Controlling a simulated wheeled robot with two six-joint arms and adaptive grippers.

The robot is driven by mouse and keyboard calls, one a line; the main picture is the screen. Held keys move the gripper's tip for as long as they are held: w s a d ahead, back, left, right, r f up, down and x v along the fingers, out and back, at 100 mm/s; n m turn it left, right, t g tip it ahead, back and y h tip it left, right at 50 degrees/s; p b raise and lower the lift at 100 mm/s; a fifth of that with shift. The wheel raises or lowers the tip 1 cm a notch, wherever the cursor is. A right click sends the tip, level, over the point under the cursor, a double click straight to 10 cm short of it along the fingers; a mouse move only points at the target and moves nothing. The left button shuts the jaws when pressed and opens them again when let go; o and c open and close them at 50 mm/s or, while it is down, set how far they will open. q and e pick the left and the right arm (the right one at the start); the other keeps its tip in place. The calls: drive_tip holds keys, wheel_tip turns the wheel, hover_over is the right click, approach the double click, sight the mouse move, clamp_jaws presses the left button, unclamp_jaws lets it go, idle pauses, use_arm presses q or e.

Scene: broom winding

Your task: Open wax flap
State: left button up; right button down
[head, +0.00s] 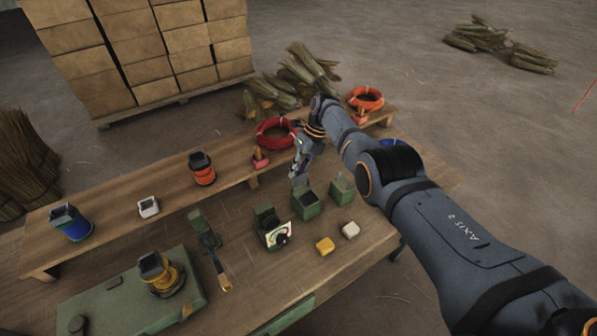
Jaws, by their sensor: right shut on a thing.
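My right gripper (298,174) reaches in from the right over the workbench and points down. It is shut at the back edge of an open-topped green box (308,206), on what looks like that box's raised flap; the fingers hide most of the flap. A second green box (342,191) stands to its right, and a green box with a white dial (277,235) stands to its left. My left gripper is not in view.
A raised shelf (110,222) runs behind, bearing spools and a red coil (276,132); an orange coil (366,99) lies further right. A green clamp-like tool (205,235) and a green base with a yellow spool (165,278) are at left. Bare bench lies around the blocks.

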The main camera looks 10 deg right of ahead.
drive_tip(key=c, duration=1.2)
unclamp_jaws()
drive_tip(key=v, duration=1.2)
drive_tip(key=shift+f, duration=0.1)
